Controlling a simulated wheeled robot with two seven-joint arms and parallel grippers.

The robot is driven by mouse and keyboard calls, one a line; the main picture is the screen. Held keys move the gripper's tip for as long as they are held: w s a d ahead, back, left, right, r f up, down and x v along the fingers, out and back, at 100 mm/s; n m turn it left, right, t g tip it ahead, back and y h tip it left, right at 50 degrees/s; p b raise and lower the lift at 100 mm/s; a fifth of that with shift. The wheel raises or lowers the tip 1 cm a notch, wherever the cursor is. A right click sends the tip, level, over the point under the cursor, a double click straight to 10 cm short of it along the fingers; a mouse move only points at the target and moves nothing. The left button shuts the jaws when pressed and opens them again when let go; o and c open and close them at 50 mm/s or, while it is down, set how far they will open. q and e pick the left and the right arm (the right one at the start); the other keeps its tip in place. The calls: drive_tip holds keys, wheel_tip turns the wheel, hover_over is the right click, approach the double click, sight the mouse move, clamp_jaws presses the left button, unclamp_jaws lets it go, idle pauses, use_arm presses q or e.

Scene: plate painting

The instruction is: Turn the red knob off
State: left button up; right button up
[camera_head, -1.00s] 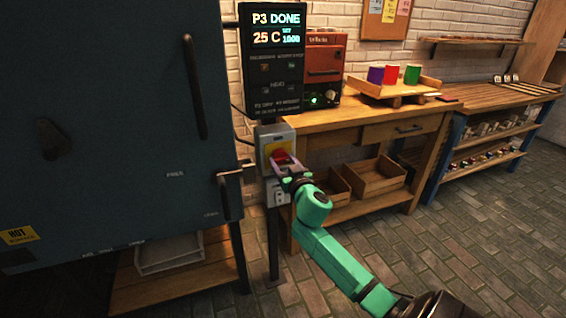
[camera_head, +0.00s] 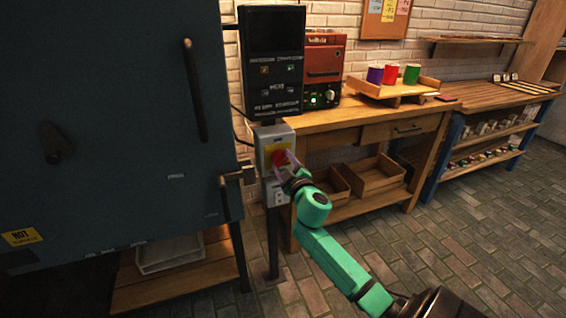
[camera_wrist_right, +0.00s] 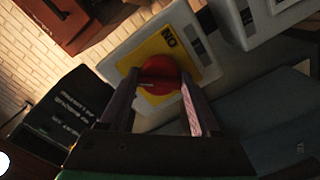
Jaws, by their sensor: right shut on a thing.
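The red knob (camera_head: 279,158) sits on a yellow plate on a grey switch box (camera_head: 268,140), to the right of the large dark kiln-like cabinet. In the right wrist view the knob (camera_wrist_right: 160,76) lies between my two fingers, and the word "NO" shows on the yellow plate (camera_wrist_right: 180,50). My right gripper (camera_head: 288,165) is at the box, its jaws shut on the red knob. It also shows in the right wrist view (camera_wrist_right: 160,98). The control display (camera_head: 272,60) above the box is dark. My left gripper is out of view.
The dark cabinet (camera_head: 110,120) fills the left side. A wooden workbench (camera_head: 370,120) stands to the right, with a red machine (camera_head: 324,62) and a tray of coloured cups (camera_head: 400,88). The brick floor (camera_head: 440,250) in front is clear.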

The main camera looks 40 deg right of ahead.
drive_tip(key=n, duration=0.4)
drive_tip(key=shift+n, duration=0.3)
drive_tip(key=shift+n+p, duration=0.3)
drive_tip(key=shift+n, duration=1.4)
drive_tip(key=o, duration=1.3)
drive_tip(key=shift+o, duration=0.2)
drive_tip(key=v, duration=1.4)
drive_tip(key=shift+s+b, duration=0.3)
